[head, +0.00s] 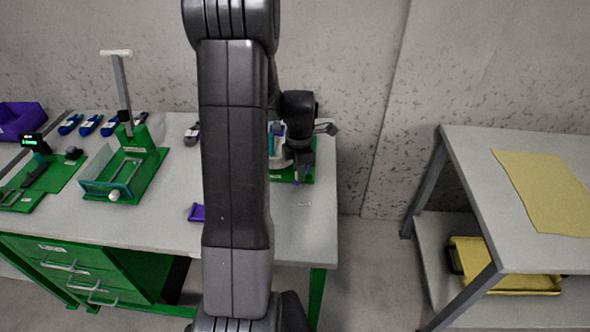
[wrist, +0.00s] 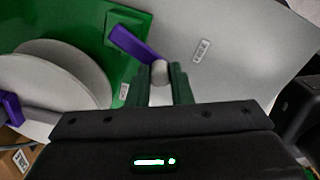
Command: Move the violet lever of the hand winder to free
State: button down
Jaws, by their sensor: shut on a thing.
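The hand winder shows in the wrist view as a green base (wrist: 125,22) with pale grey round discs (wrist: 62,72) at the left. A violet lever (wrist: 132,42) runs slanting from the base to a pale rounded knob (wrist: 160,70). My gripper (wrist: 165,82) is shut on the knob end of this lever, with one green finger on each side. A second violet part (wrist: 12,108) lies against the discs at the left edge. In the head view my gripper (head: 302,172) is low over the winder's green base (head: 308,176) at the table's right end; my arm hides much of the winder.
A small white label (wrist: 201,50) lies on the grey table (head: 150,220) beside the winder. A violet piece (head: 197,212) sits near the front edge. Green fixtures (head: 150,170) and blue-handled items (head: 90,125) stand left. A side table with a yellow cloth (head: 545,190) is right.

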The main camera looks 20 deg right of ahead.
jog(key=shift+s+d+n, duration=0.3)
jog(key=shift+d+n, duration=0.15)
jog(key=shift+n, duration=0.6)
jog(key=shift+s+d+n, duration=0.25)
jog(key=shift+d+n, duration=0.15)
jog(key=shift+n, duration=0.65)
jog(key=shift+r, duration=0.1)
jog(key=c, duration=1.3)
grip_release()
notch_tip(320, 180, up, 14)
jog(key=shift+f, duration=0.15)
